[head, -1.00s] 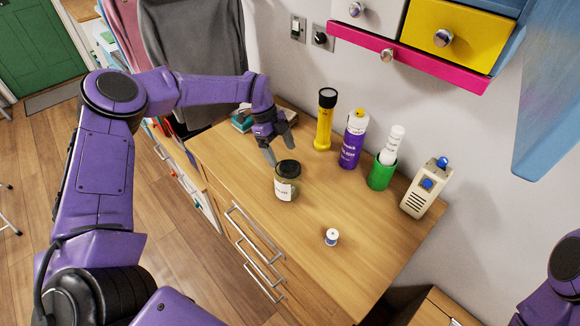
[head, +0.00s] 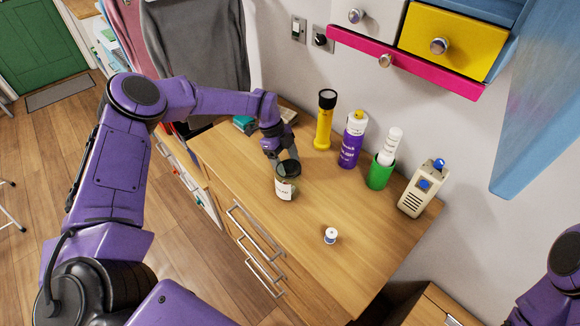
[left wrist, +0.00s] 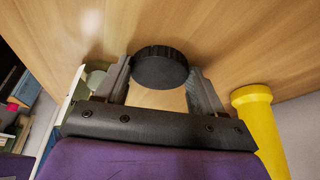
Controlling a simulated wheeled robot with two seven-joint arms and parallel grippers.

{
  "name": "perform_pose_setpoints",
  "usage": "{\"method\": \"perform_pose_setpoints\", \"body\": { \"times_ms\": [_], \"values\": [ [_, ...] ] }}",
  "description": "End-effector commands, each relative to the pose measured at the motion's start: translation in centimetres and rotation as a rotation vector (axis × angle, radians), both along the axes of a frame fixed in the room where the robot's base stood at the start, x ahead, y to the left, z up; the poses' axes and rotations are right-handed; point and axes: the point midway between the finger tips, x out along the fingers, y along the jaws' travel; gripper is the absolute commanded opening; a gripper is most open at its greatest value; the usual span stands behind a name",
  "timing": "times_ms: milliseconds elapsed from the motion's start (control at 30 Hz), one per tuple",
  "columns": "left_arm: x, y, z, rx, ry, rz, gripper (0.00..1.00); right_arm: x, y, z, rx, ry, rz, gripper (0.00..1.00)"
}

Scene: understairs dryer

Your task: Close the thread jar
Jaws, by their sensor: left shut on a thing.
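The thread jar (head: 285,187) stands upright on the wooden dresser top, with a pale label on its side. Its round black lid (left wrist: 160,67) is at its mouth, between the fingers of my left gripper (left wrist: 158,84) in the left wrist view. My left gripper (head: 282,157) is shut on the lid from the far side of the jar. I cannot tell whether the lid sits fully down. The jar's body is hidden below the lid in the left wrist view. My right gripper is out of view.
A white spool (head: 331,236) lies apart on the dresser top (head: 300,257), nearer the front. A yellow flashlight (head: 324,120), purple spray can (head: 352,140), green cup (head: 380,172) and beige device (head: 422,189) line the wall side. Wall drawers overhang behind.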

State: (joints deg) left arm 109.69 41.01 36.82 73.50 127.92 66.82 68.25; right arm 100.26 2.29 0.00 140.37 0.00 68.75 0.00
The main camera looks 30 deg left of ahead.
Motion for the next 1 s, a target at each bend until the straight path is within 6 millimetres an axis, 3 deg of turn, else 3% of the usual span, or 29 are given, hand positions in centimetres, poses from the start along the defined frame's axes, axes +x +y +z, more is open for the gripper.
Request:
{"method": "perform_pose_setpoints", "body": {
  "times_ms": [200,367,1000],
  "values": [
    [0.1,0.0,0.4,-0.001,-0.001,0.000,0.41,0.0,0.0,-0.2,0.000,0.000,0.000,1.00],
    [0.1,0.0,2.0,-0.001,-0.003,0.001,0.41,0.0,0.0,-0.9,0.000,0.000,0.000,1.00],
    [0.1,0.0,15.8,0.001,-0.004,0.001,0.41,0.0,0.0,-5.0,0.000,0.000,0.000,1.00]
  ]
}}
